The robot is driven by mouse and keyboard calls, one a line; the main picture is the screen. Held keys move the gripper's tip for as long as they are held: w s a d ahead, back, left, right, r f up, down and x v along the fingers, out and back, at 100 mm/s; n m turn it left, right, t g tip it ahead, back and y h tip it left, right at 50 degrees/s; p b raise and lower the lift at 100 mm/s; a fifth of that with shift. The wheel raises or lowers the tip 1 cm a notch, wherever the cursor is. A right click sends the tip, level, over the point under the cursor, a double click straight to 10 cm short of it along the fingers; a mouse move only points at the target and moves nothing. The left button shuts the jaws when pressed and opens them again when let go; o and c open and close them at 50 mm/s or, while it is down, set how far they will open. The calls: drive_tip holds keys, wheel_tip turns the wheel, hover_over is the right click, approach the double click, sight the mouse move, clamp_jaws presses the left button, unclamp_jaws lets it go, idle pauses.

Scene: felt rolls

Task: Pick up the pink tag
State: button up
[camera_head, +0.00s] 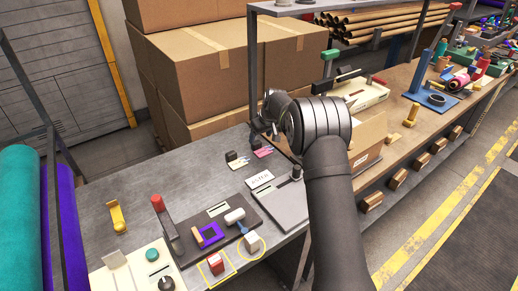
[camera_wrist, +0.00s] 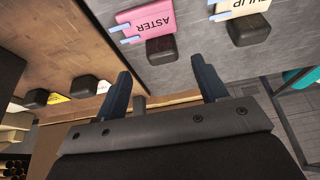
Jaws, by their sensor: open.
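The pink tag (camera_wrist: 146,21), printed ASTER, lies flat on the grey bench in the wrist view, with pale blue strips at one end. A black block (camera_wrist: 162,50) is beside it, touching or overlapping its edge. In the head view the pink tag (camera_head: 264,152) shows small, left of my arm. My gripper (camera_wrist: 163,74) is open, its two dark fingers spread apart and nothing between them. The black block and tag appear beyond the fingertips. In the head view the fingers are mostly hidden by my wrist.
A cream tag (camera_wrist: 255,6) with its own black block (camera_wrist: 249,29) lies to the right. More tags and black blocks (camera_wrist: 90,86) lie on the brown surface at left. A grey shelf post (camera_head: 252,70) stands close to my wrist. Cardboard boxes (camera_head: 235,70) are stacked behind the bench.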

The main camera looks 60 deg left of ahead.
sight(258, 143)
drive_tip(key=shift+x, duration=3)
drive_tip(key=shift+s+d, duration=0.15)
drive_tip(key=c, duration=1.3)
drive_tip(key=shift+r, duration=0.1)
